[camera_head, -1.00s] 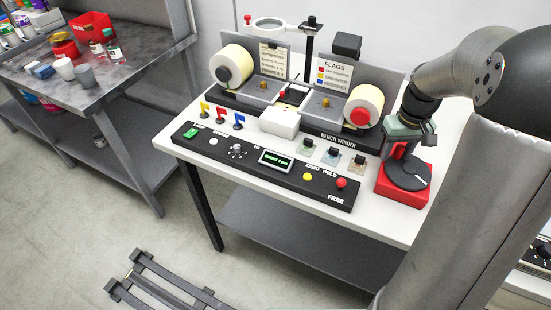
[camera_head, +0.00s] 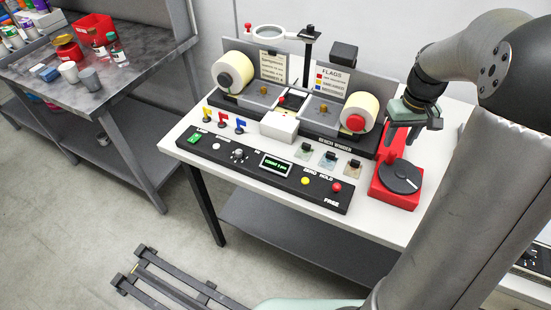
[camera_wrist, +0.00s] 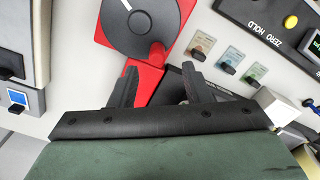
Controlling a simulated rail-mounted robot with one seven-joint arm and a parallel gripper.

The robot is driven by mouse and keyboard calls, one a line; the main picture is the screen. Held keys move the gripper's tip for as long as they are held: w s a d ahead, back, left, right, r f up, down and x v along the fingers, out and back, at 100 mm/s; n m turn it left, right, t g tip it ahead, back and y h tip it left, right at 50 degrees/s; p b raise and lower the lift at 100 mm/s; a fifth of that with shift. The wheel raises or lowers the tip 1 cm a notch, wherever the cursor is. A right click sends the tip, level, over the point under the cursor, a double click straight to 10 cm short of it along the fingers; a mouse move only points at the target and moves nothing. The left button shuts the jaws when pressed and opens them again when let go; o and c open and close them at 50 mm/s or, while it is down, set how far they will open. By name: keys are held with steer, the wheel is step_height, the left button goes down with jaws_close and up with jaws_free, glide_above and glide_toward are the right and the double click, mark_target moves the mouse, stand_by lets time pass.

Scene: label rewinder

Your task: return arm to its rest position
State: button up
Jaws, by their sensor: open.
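My gripper (camera_head: 402,133) is above the right end of the white bench, over the back part of a red device with a round black dial (camera_head: 400,176). In the wrist view my gripper (camera_wrist: 158,82) has its two dark fingers spread apart with nothing held between them. The red device's black dial (camera_wrist: 140,25) shows beyond the fingertips, with a white mark on it. I cannot tell the exact gap between the fingers and the red body.
The rewinder's control panel (camera_head: 262,172) stands left of my gripper, with a label roll (camera_head: 361,108) behind it. Small tabbed plates (camera_head: 328,159) lie between. A grey side table (camera_head: 110,75) stands at left. A dark slatted frame (camera_head: 180,285) lies on the floor.

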steer(key=shift+r, duration=0.7)
steer(key=shift+f, duration=0.1)
steer(key=s+a+r+p, duration=0.1)
steer(key=s+a, duration=0.5)
steer(key=s, duration=0.4)
steer(key=s+a+r+m+t, duration=0.1)
steer(key=s+a, duration=0.6)
steer(key=s, duration=0.4)
steer(key=shift+s+a+r+m+p, duration=0.2)
steer(key=shift+s+m+p, duration=0.1)
steer(key=shift+p, duration=0.1)
